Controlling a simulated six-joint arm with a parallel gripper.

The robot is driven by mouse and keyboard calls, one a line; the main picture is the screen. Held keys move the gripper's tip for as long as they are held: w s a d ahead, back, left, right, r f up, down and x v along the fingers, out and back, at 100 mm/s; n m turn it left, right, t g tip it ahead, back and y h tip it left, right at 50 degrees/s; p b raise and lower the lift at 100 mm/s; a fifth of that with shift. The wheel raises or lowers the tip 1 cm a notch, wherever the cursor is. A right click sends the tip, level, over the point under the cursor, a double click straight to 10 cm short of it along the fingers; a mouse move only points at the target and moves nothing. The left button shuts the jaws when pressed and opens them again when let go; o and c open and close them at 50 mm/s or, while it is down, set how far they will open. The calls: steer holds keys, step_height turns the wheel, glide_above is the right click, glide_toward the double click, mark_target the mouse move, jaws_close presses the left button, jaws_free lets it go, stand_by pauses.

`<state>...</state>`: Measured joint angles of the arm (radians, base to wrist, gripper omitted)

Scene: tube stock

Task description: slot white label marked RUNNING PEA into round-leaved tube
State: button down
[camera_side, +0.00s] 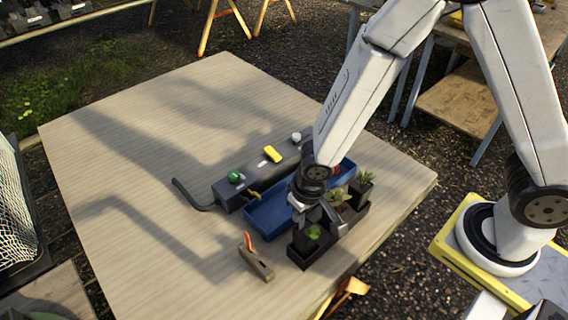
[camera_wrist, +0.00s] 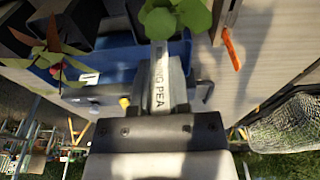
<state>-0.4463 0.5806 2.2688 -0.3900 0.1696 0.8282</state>
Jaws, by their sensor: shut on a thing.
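My gripper (camera_wrist: 158,128) is shut on the white label (camera_wrist: 160,84), which stands out from the jaws with "NG PEA" readable. The label's far end meets the round leaves (camera_wrist: 172,16) in the wrist view; I cannot tell whether it is in the soil. In the side view my gripper (camera_side: 322,212) is low over the black tube tray, close to the round-leaved tube (camera_side: 310,240) at its near left end. The label is not clear in the side view. Two other tubes with pointed-leaved plants (camera_side: 338,196) (camera_side: 364,183) stand farther back in the row.
A blue tray (camera_side: 268,216) lies left of the tubes. Behind it is a dark bar (camera_side: 226,192) with green, yellow and grey parts. The table's left side (camera_side: 130,170) is clear.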

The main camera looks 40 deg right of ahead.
steer(key=shift+f, duration=0.45)
stand_by(0.6)
steer(key=c, duration=0.5)
jaws_free()
steer(key=shift+r, duration=0.15)
steer(key=shift+s+r, duration=0.2)
steer(key=shift+r, duration=1.05)
steer(key=shift+s+r, duration=0.2)
steer(key=shift+r, duration=1)
steer(key=shift+s+r, duration=0.2)
steer(key=shift+r, duration=1.05)
steer(key=shift+d, duration=0.1)
steer(key=shift+t, duration=0.4)
steer(key=shift+s+d+r, duration=0.45)
steer(key=shift+d+r, duration=0.4)
steer(key=shift+d, duration=1.45)
steer(key=shift+s+d+r, duration=0.4)
steer(key=shift+d+r, duration=0.45)
steer(key=shift+d, duration=1.45)
steer(key=shift+s+d+r, duration=0.45)
steer(key=shift+d+r, duration=0.4)
steer(key=shift+d, duration=1.45)
